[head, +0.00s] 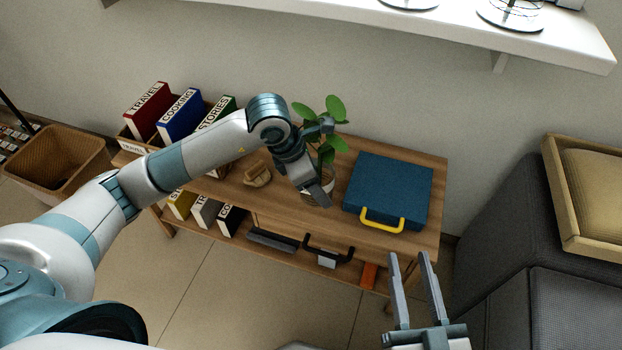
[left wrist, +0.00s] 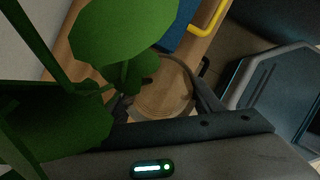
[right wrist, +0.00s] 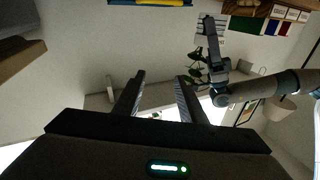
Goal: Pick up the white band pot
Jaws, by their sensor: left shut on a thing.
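The white band pot (head: 329,187) holds a green leafy plant (head: 333,108) and is at the middle of the wooden shelf table, partly hidden behind my left gripper. My left gripper (head: 318,196) reaches down over it and is shut on the pot. In the left wrist view, the pot's round top (left wrist: 165,92) lies between the two fingers, with large leaves covering the left side. I cannot tell whether the pot's base touches the tabletop. My right gripper (head: 409,256) is open and empty, in front of the table at the lower right.
A blue case (head: 390,185) with a yellow handle lies right of the pot. A small tan object (head: 257,175) lies left of it. Upright books (head: 178,113) stand at the table's left end. A white wall shelf (head: 450,25) hangs above. A grey seat (head: 510,230) stands at right.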

